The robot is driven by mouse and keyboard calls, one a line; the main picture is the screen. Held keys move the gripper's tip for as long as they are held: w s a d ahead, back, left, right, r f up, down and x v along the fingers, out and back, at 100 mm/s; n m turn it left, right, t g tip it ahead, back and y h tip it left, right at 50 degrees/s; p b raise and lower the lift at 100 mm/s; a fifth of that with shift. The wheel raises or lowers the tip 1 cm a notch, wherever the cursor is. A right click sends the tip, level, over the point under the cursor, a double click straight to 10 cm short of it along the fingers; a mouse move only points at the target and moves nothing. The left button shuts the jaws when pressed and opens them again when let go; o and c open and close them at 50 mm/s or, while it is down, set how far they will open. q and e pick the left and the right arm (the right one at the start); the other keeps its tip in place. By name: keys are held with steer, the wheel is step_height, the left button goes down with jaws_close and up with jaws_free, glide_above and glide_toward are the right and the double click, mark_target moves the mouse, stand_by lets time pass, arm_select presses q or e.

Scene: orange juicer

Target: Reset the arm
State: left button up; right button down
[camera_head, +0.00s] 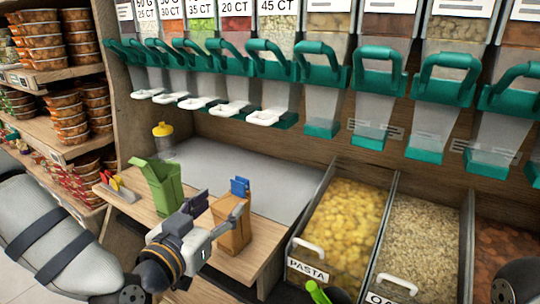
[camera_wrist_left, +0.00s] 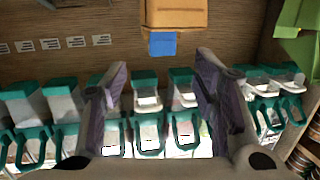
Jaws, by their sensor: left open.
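My left gripper (camera_head: 214,212) is open and shows near the orange-brown box (camera_head: 232,236) with a blue clip (camera_head: 240,187) on top. In the left wrist view the gripper's two dark fingers (camera_wrist_left: 160,78) stand wide apart with nothing between them. The box (camera_wrist_left: 176,13) with its blue clip (camera_wrist_left: 162,44) shows upside down past the fingertips. In the head view one finger overlaps the box's upper side; I cannot tell if they touch. My left arm comes in from the lower left.
An open green bag (camera_head: 162,186) stands left of the box on a wooden counter (camera_head: 140,208). A yellow-lidded jar (camera_head: 163,142) is behind. Bins of pasta (camera_head: 342,225) and oats (camera_head: 412,240) lie right, with teal-handled dispensers (camera_head: 380,80) above. Stacked tubs (camera_head: 68,122) fill the left shelves.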

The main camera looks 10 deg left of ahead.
arm_select(q)
steer(key=s+d+f+g+p, duration=0.25)
steer(key=s+f+g, duration=0.85)
steer(key=s+f, duration=0.9)
steer(key=s+a+f+g+y, duration=0.1)
steer(key=s+a+f+g, duration=0.1)
steer(key=s, duration=0.5)
steer(key=s+a+f+n+g, duration=0.1)
steer(key=s+a+g, duration=0.1)
steer(key=s, duration=0.6)
steer(key=s+a+f+n+g+y, duration=0.1)
steer(key=s+a+f+g, duration=0.1)
steer(key=s, duration=0.5)
steer(key=shift+s+a+f+g+y, duration=0.25)
steer(key=shift+f+g+y, duration=0.1)
steer(key=shift+g, duration=0.55)
arm_select(e)
steer(key=shift+t, duration=0.7)
steer(key=w+r, duration=0.3)
steer(key=shift+w+r, duration=0.35)
steer(key=shift+w, duration=0.05)
